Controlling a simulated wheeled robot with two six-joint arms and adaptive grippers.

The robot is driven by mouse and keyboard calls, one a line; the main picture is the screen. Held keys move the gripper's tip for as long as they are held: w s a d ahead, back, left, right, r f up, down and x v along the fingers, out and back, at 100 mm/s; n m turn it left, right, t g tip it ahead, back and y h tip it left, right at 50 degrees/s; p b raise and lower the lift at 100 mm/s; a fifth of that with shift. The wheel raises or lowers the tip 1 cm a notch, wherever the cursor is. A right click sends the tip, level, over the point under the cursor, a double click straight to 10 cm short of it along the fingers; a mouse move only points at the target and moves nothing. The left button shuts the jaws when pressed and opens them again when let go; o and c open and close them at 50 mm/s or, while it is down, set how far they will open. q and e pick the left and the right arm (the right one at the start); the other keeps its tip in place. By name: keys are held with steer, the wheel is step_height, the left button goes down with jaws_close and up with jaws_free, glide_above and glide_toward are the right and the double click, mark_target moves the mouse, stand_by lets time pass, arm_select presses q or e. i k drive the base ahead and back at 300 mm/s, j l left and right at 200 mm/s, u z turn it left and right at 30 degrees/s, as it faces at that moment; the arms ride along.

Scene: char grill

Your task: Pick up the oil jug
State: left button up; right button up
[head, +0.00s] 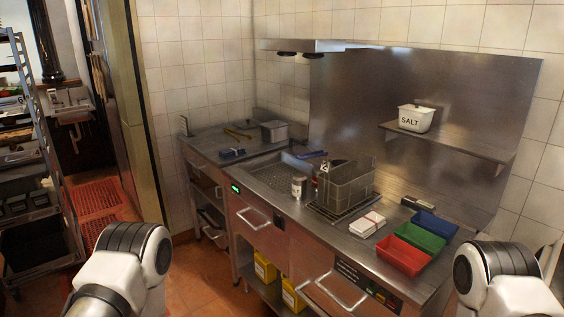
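Two yellow containers, which look like oil jugs, stand on the low shelf under the counter. One jug (265,271) is farther back to the left, and the other jug (292,297) is nearer. Both are partly hidden by the counter and shelf front. Only white and black links of my arms show, at the bottom left and bottom right. Neither of my grippers is in view.
The steel counter (262,196) holds fry baskets (346,187), a shaker (298,187) and red, green and blue trays (403,256). Drawer handles (333,296) stick out in front. A rack (45,150) stands at left; the floor (195,270) between is clear.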

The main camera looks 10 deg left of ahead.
mark_target(266, 271)
steer(key=i+j+u, duration=0.3)
steer(key=i+u, duration=0.65)
steer(key=i+l+u, duration=0.1)
steer(key=i+u, duration=0.4)
steer(key=i, duration=0.2)
steer(key=i+j+z, duration=0.1)
steer(key=i+z, duration=0.3)
steer(key=i+j+z, duration=0.4)
steer(key=i, duration=0.15)
steer(key=i+j+z, duration=1.15)
steer(key=j, duration=0.35)
steer(key=i+j+z, duration=0.1)
steer(key=j+z, duration=0.3)
steer(key=j, duration=0.25)
steer(key=i+j+z, duration=0.1)
steer(key=j+z, duration=0.3)
steer(key=j, duration=0.35)
steer(key=j+z, duration=0.35)
steer(key=j, duration=0.35)
